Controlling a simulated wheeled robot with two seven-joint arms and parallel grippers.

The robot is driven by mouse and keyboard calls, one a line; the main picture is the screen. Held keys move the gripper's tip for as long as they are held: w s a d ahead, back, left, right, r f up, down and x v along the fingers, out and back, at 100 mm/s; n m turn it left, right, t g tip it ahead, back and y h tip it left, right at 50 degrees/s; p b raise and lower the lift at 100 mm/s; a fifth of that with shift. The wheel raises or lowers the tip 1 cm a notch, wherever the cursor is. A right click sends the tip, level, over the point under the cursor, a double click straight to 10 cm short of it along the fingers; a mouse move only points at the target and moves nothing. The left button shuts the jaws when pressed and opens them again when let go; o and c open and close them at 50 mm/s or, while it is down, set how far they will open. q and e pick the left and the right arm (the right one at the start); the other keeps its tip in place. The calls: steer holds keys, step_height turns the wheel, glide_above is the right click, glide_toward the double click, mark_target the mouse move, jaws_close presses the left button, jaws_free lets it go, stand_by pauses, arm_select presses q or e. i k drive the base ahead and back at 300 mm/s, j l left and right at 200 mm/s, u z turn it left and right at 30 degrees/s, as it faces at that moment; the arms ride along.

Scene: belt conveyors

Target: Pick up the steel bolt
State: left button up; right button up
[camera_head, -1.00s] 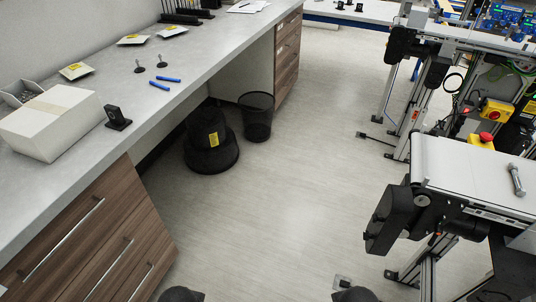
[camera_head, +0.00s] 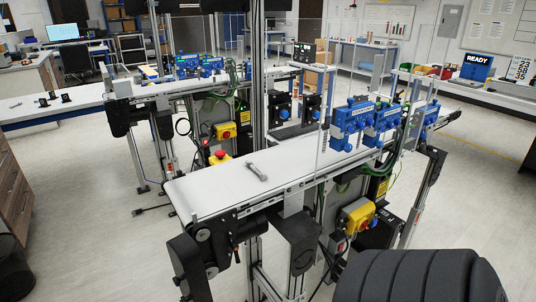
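The steel bolt (camera_head: 257,171) lies on its side on the white belt of the near conveyor (camera_head: 205,190), left of the belt's middle. It is grey, with its head toward the back left. Nothing touches it from above. Neither of my grippers shows in the head view. A dark ribbed part at the bottom right seems to be mine.
A red stop button on a yellow box (camera_head: 220,157) stands behind the belt. Blue devices (camera_head: 352,117) and a clear panel stand along the belt's right part. A second conveyor (camera_head: 165,88) is behind. Open floor lies at the left front.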

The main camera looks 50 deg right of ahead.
mark_target(263, 176)
steer(key=z, duration=1.5)
